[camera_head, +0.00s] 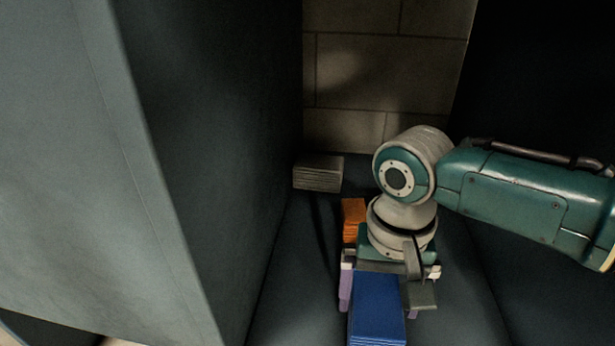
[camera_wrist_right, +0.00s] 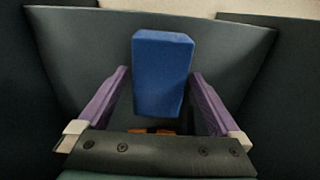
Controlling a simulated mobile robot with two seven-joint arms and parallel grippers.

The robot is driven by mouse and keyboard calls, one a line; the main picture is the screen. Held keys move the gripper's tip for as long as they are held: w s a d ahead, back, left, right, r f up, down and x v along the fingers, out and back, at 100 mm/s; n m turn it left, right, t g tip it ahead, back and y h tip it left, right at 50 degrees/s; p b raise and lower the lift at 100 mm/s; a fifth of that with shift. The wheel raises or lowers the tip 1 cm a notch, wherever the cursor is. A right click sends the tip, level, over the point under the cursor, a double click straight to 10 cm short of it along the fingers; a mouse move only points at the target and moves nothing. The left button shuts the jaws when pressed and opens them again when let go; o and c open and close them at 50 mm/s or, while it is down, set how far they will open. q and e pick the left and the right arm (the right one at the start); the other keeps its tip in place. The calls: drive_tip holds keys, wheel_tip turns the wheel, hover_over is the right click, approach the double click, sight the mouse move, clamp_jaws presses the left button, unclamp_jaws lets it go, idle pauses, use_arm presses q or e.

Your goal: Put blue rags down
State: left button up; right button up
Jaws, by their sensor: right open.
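The blue rags (camera_head: 377,322) form a neat block at the bottom of the head view, on or just above the dark floor of the recess. In the right wrist view the blue rags (camera_wrist_right: 162,72) stand between the two purple fingers, with a gap visible on each side. My right gripper (camera_head: 378,306) is open, with one finger on either side of the block and not visibly touching it. Whether the block's underside rests on the floor cannot be told. My left gripper is not in view.
An orange stack (camera_head: 353,216) lies just behind my right gripper, partly hidden by it. A grey stack (camera_head: 318,174) sits farther back near the block wall (camera_head: 350,70). Dark panels (camera_head: 215,130) close in on the left and right. Some floor (camera_head: 295,290) is bare left of the gripper.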

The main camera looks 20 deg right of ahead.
sight(378, 306)
wheel_tip(378, 306, up, 9)
drive_tip(key=p, duration=0.5)
drive_tip(key=s+a+n+t+y, duration=0.1)
drive_tip(key=s+a+n, duration=0.3)
drive_tip(key=s+a, duration=0.1)
drive_tip(key=s+d+r+n+t, duration=0.2)
drive_tip(key=s+r+n, duration=0.2)
drive_tip(key=s+r, duration=0.3)
drive_tip(key=s, duration=0.3)
drive_tip(key=shift+d+r+t+h, duration=0.15)
drive_tip(key=shift+d+t+h, duration=0.15)
drive_tip(key=shift+h, duration=0.1)
